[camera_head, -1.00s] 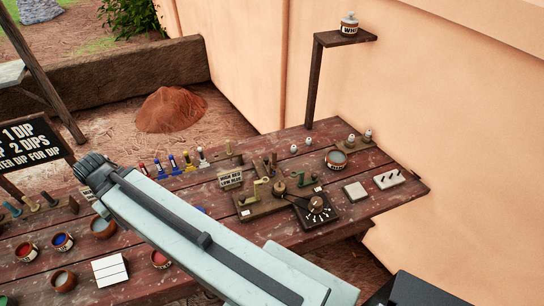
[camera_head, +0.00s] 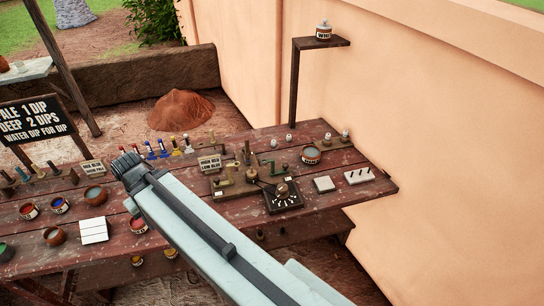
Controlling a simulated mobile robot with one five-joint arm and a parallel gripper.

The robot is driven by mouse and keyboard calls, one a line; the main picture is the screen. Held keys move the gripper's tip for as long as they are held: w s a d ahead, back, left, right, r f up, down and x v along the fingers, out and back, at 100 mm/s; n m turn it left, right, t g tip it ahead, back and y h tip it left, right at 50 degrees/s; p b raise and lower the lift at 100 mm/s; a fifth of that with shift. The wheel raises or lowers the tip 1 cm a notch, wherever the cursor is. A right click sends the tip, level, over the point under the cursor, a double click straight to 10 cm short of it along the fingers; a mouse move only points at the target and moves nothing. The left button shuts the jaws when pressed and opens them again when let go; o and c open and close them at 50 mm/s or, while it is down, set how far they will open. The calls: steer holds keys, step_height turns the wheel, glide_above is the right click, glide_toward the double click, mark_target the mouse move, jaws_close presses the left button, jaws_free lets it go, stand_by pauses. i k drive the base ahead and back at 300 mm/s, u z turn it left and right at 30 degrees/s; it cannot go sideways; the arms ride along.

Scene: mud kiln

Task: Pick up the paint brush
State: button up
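I cannot make out a paint brush for certain. Several small upright pieces with coloured parts (camera_head: 162,149) stand along the back of the wooden table (camera_head: 330,200), too small to identify. A row of dark stick-like pieces (camera_head: 30,171) stands at the table's left end. My pale arm (camera_head: 200,240) reaches from the lower right over the table and ends at a dark ribbed joint. My gripper does not show, and the arm hides part of the table.
Paint pots (camera_head: 59,205), a white tile (camera_head: 94,231) and a device with a dial (camera_head: 283,196) stand on the table. A white-lidded jar (camera_head: 323,30) is on a wall shelf (camera_head: 320,43). A sign (camera_head: 37,119) stands at left.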

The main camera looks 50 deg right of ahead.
mark_target(247, 152)
steer(key=u, duration=0.15)
steer(key=i, duration=0.85)
steer(key=z, duration=0.1)
